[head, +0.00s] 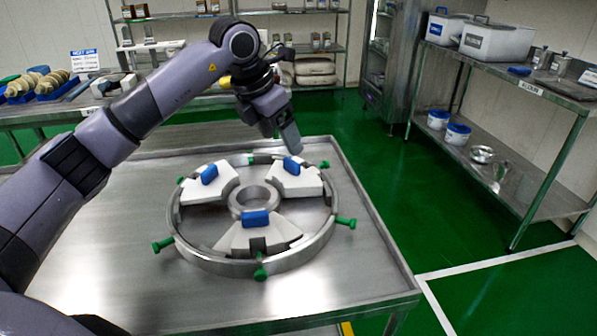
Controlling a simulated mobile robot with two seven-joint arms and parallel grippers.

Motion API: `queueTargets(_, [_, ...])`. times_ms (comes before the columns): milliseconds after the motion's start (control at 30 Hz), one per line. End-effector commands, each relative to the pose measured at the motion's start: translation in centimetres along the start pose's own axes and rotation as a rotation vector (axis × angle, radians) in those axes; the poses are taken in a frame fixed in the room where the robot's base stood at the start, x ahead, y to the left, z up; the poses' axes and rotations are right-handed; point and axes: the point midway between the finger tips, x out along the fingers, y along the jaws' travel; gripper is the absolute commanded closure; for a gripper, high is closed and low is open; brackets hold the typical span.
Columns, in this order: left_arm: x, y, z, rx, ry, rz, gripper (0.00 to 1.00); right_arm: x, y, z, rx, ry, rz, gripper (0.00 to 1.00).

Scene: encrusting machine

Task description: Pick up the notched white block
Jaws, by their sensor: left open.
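A round metal ring fixture (190,256) lies on the steel table. Three white blocks with blue grips sit inside it around a metal hub (253,199): a back-left block (198,190), a back-right block (306,186) and a front block (283,230). The front block has a dark recess at its outer edge; I cannot tell surely which block is the notched one. My left gripper (290,143) is open and empty, pointing down just above and behind the back-right block, apart from it. Its fingers overlap in this view. My right gripper is not in view.
Green knobs (344,223) stick out around the ring. The steel table (120,275) is bare around it. A side bench with grey bins (490,41) stands at the right. A back bench holds a blue rack (40,90) and other parts. Green floor lies clear at right.

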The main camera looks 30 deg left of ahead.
Motion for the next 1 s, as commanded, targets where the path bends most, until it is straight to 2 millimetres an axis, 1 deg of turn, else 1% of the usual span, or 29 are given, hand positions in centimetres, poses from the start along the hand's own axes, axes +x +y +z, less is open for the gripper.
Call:
queueTargets(33, [0.7, -0.1, -0.1, 0.0, 0.003, -0.002, 0.21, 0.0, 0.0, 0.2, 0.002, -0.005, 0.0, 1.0])
queueTargets(167, [1.7, -0.2, 0.0, 0.002, 0.002, -0.002, 0.21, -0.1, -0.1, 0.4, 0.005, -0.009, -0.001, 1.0])
queueTargets(433, [5.5, -0.5, 0.1, 0.001, 0.003, -0.003, 0.21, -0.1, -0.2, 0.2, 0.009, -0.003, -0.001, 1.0])
queueTargets(533, [6.1, -0.4, 0.1, 0.0, 0.002, -0.001, 0.21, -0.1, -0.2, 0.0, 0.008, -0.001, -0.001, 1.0])
queueTargets(700, [6.1, -0.4, 0.1, 0.001, 0.001, -0.001, 0.21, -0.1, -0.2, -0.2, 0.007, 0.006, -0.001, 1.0])
queueTargets(733, [6.1, -0.4, 0.1, 0.001, 0.001, -0.001, 0.28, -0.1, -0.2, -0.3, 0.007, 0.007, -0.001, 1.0])
queueTargets(767, [6.1, -0.4, 0.1, 0.001, 0.001, -0.001, 0.38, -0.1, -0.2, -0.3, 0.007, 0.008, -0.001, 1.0])
queueTargets(800, [6.1, -0.4, 0.1, 0.001, 0.001, -0.001, 0.51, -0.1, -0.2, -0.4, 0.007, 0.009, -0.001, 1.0])
queueTargets(867, [6.1, -0.4, 0.1, 0.001, 0.001, -0.001, 0.7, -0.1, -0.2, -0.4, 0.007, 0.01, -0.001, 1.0])
queueTargets(900, [6.1, -0.4, 0.1, 0.001, 0.001, -0.001, 0.83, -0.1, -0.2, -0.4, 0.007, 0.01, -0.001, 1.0])
queueTargets(933, [6.1, -0.4, 0.1, 0.001, 0.001, -0.001, 0.93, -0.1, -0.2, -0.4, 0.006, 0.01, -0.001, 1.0])
queueTargets(967, [6.1, -0.4, 0.1, 0.001, 0.001, -0.001, 1.0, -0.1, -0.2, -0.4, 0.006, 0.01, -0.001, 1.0])
queueTargets(1000, [6.1, -0.4, 0.1, 0.001, 0.0, -0.001, 1.0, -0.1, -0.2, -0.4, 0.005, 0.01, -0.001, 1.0])
